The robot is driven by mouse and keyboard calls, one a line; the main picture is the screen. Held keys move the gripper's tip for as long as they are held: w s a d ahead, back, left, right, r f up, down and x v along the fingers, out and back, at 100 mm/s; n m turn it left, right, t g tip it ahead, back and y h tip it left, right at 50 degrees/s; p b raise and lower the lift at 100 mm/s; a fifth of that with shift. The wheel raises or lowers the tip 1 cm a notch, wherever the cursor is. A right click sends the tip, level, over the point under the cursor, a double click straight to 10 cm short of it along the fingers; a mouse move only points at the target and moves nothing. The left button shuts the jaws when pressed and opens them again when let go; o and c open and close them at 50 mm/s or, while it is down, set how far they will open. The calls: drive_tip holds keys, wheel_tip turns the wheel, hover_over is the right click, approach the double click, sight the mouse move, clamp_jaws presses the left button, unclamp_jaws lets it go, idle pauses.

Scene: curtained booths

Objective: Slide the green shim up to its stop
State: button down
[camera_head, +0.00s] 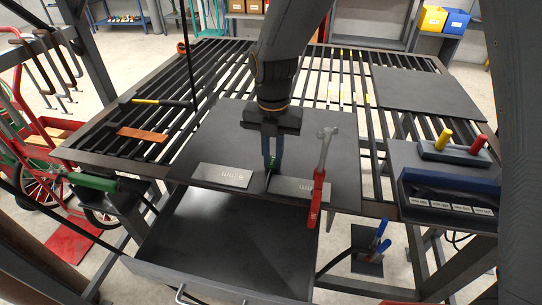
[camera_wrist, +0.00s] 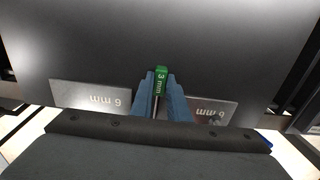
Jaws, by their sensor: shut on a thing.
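The green shim (camera_wrist: 161,76), marked "3 mm", stands out between the blue-grey fingers of my gripper (camera_wrist: 162,90) in the wrist view. In the head view my gripper (camera_head: 271,160) points down over the dark plate, and only a bit of the green shim (camera_head: 271,164) shows between the fingers. The gripper is shut on the shim. Two grey plates marked "6 mm" lie on either side, the left one (camera_head: 222,175) and the right one (camera_head: 299,190), with a gap between them at the shim. The fingers hide the shim's lower part, and I cannot tell a stop.
A red-handled hammer (camera_head: 317,190) lies right of the gripper, across the plate's front edge. An open drawer (camera_head: 230,245) lies below the front. A brown bar (camera_head: 142,135) and a yellow-handled tool (camera_head: 155,101) lie at left. A block with yellow and red pegs (camera_head: 453,151) stands at right.

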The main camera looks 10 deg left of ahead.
drive_tip(key=shift+d, duration=0.15)
idle(0.3)
idle(0.4)
drive_tip(key=c, duration=1.6)
unclamp_jaws()
drive_tip(key=shift+r, duration=0.15)
